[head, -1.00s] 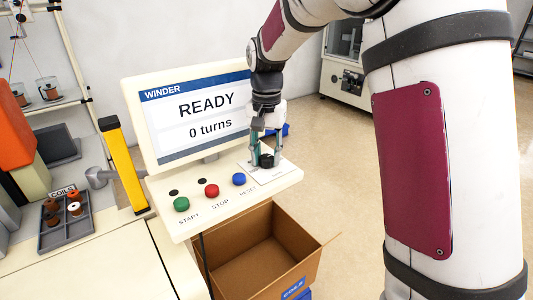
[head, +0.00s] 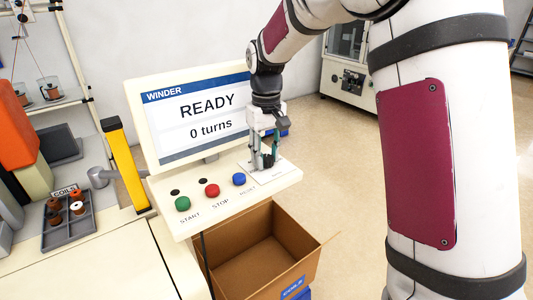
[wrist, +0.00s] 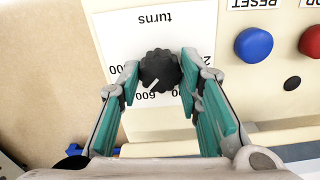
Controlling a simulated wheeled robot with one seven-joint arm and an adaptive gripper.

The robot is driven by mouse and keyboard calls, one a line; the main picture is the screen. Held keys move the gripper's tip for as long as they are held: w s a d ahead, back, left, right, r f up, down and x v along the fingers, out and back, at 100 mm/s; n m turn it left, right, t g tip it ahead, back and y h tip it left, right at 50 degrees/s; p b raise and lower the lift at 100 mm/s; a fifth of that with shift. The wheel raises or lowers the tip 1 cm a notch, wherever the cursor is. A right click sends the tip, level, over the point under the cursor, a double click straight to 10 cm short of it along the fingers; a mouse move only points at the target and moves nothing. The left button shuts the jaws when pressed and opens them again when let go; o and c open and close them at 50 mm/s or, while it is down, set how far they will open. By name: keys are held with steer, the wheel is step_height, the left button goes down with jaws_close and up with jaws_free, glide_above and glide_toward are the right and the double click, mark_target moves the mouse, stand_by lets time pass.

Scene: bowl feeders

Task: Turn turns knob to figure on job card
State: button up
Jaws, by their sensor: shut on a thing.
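The black turns knob (wrist: 160,70) sits on a white dial plate marked "turns", upside down in the wrist view. Its white pointer line points down-left, close to the 600 mark. Other figures on the dial are partly hidden by my fingers. My gripper (wrist: 161,72) is shut on the knob, one teal-padded finger on each side. In the head view my gripper (head: 264,158) comes down onto the right end of the panel and partly hides the knob. The winder screen (head: 195,112) reads READY, 0 turns. I cannot make out a job card.
Green START (head: 182,203), red STOP (head: 212,190) and blue RESET (head: 239,179) buttons line the panel left of the knob. An open cardboard box (head: 258,265) stands below. A coil tray (head: 68,222) and yellow post (head: 125,165) are at left.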

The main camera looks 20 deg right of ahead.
mark_target(266, 157)
steer(key=n+p, duration=0.1)
steer(key=n, duration=0.6)
steer(key=n+p, duration=0.1)
steer(key=n, duration=0.3)
steer(key=shift+n+p, duration=0.3)
steer(key=shift+n, duration=1.5)
steer(key=o, duration=1.1)
steer(key=shift+o, duration=0.2)
steer(key=shift+r, duration=0.1)
step_height(266, 157, up, 12)
